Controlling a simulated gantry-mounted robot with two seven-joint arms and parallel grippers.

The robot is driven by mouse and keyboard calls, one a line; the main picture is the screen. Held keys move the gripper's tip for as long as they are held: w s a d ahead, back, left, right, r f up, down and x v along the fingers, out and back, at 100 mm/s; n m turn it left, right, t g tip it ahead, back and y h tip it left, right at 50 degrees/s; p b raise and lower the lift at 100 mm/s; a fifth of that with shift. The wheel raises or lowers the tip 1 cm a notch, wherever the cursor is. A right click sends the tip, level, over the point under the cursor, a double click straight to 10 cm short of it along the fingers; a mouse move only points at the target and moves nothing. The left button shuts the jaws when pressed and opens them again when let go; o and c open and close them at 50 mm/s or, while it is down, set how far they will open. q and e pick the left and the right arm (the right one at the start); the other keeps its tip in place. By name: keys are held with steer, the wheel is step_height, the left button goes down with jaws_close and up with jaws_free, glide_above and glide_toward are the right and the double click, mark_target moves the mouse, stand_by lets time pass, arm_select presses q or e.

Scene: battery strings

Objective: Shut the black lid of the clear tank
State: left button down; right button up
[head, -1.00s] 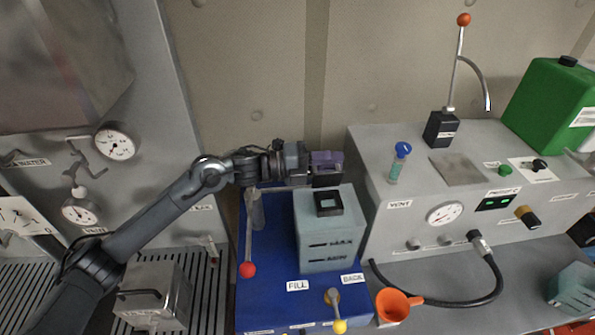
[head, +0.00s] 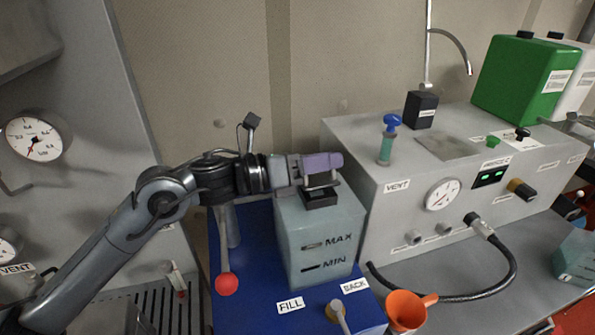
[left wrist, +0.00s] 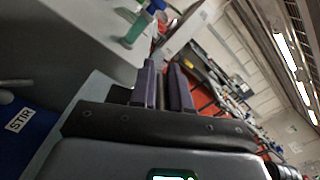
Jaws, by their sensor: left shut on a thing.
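The clear tank (head: 335,240), a grey-blue see-through box marked MAX and MIN, stands on the blue base. A black square rim (head: 321,199) sits on its top. My left gripper (head: 330,164), with purple fingers, comes from the left just above this rim. It is shut on the black lid, which stands raised over the rim and is mostly hidden by the fingers. In the left wrist view the purple fingers (left wrist: 165,88) show close together, and the lid cannot be made out between them. My right gripper is not in view.
A grey console (head: 395,165) with gauge and blue-capped vial (head: 388,140) stands close right of the tank. An orange funnel (head: 408,308) is in front at the right.

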arm_select(q)
steer(key=m+b, duration=0.1)
steer(key=s+m+b, duration=0.1)
steer(key=m+b, duration=0.1)
steer(key=shift+s+d+f, duration=0.25)
steer(key=shift+f, duration=0.1)
steer(key=shift+s+d+m+b, duration=0.1)
steer(key=shift+s+m+b, duration=0.15)
steer(key=shift+m+b, duration=0.4)
steer(key=c, duration=1.4)
jaws_free()
steer(key=shift+f, duration=0.1)
steer(key=shift+c, duration=0.2)
steer(key=shift+o, duration=1.3)
steer(key=shift+s+f, duration=0.1)
steer(key=shift+f, duration=0.05)
